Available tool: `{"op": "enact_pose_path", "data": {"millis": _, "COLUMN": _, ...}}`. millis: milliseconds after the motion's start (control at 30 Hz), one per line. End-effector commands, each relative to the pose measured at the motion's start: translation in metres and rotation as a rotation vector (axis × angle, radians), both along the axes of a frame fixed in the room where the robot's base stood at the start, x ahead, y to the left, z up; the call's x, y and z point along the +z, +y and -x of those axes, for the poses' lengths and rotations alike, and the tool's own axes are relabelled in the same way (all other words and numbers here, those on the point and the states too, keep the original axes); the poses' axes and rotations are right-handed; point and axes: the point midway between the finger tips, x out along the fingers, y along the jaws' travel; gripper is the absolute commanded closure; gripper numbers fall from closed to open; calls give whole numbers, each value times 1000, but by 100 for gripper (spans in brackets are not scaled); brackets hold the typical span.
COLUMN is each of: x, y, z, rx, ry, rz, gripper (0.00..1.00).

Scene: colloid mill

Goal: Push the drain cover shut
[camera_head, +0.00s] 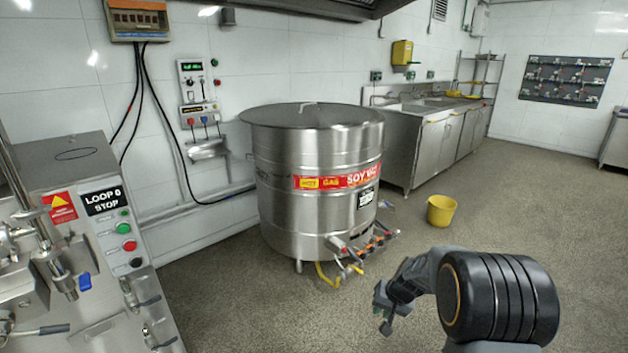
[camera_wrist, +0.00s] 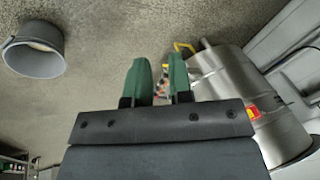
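I cannot make out a drain cover in either view. The steel machine with the "LOOP 0 STOP" panel (camera_head: 95,215) stands at the left edge of the head view, with valves, handles and a blue-tipped lever on it. My gripper (camera_head: 385,308) is in the lower right of the head view, over open floor and well apart from that machine. In the wrist view its two green fingers (camera_wrist: 158,78) stand apart with a gap between them, and nothing is held.
A large lidded steel vat (camera_head: 310,215) stands in the middle, with pipes and valves (camera_head: 350,255) low at its front. A yellow bucket (camera_head: 441,210) sits on the floor. Steel sink cabinets (camera_head: 415,150) line the back wall. Floor between machine and vat is clear.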

Motion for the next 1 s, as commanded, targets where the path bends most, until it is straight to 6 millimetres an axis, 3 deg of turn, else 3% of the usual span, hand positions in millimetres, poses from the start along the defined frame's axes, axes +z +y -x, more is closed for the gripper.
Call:
{"op": "enact_pose_path", "data": {"millis": 33, "x": 60, "y": 8, "z": 14, "rx": 33, "ry": -18, "rz": 17, "gripper": 80}}
{"op": "enact_pose_path", "data": {"millis": 100, "x": 112, "y": 16, "z": 37, "rx": 72, "ry": -27, "rz": 43, "gripper": 80}}
{"op": "enact_pose_path", "data": {"millis": 200, "x": 179, "y": 26, "z": 74, "rx": 124, "ry": -40, "rz": 90, "gripper": 80}}
{"op": "enact_pose_path", "data": {"millis": 300, "x": 233, "y": 31, "z": 111, "rx": 165, "ry": -53, "rz": 140, "gripper": 80}}
{"op": "enact_pose_path", "data": {"millis": 400, "x": 272, "y": 33, "z": 146, "rx": 194, "ry": -62, "rz": 187, "gripper": 80}}
{"op": "enact_pose_path", "data": {"millis": 500, "x": 300, "y": 33, "z": 173, "rx": 211, "ry": -73, "rz": 230, "gripper": 80}}
{"op": "enact_pose_path", "data": {"millis": 633, "x": 321, "y": 31, "z": 198, "rx": 223, "ry": -83, "rz": 271, "gripper": 80}}
{"op": "enact_pose_path", "data": {"millis": 800, "x": 331, "y": 29, "z": 214, "rx": 229, "ry": -88, "rz": 298, "gripper": 80}}
{"op": "enact_pose_path", "data": {"millis": 1000, "x": 331, "y": 28, "z": 218, "rx": 229, "ry": -90, "rz": 305, "gripper": 80}}
